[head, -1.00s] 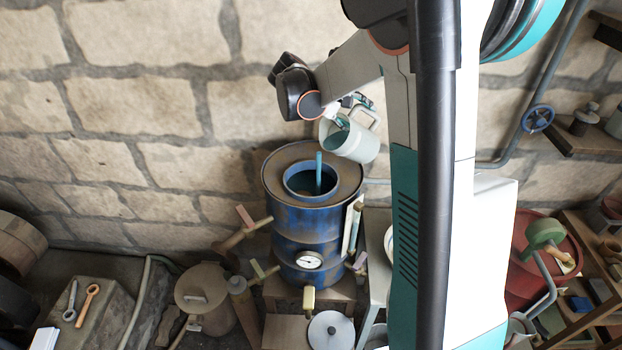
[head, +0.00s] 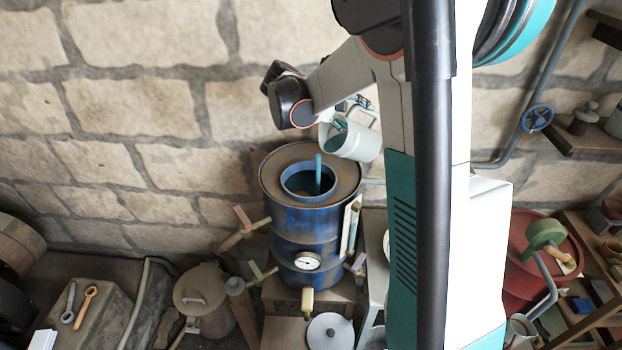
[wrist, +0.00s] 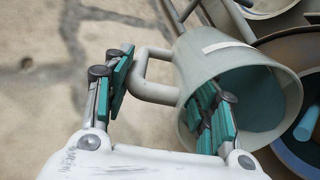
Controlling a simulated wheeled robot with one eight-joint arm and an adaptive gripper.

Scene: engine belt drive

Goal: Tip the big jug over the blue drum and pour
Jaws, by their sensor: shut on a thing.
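The big jug (head: 362,143), pale grey with a teal inside, is in the air above the right rear of the blue drum (head: 306,228). It is tilted, with its mouth towards the left and the drum. In the wrist view the jug (wrist: 232,58) shows its mouth and side handle. My gripper (wrist: 165,98) is shut on the jug, with one finger outside by the handle and the other inside the mouth. In the head view my wrist partly hides the grip. The drum has a brown top with a round blue-rimmed opening holding a teal rod (head: 318,172). I see no liquid stream.
A stone wall stands close behind the drum. A dial (head: 307,261) and wooden-handled taps stick out around the drum. A lidded pot (head: 202,290) stands at its left. A red drum (head: 535,265) and shelves are at the right. My arm hides the middle right.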

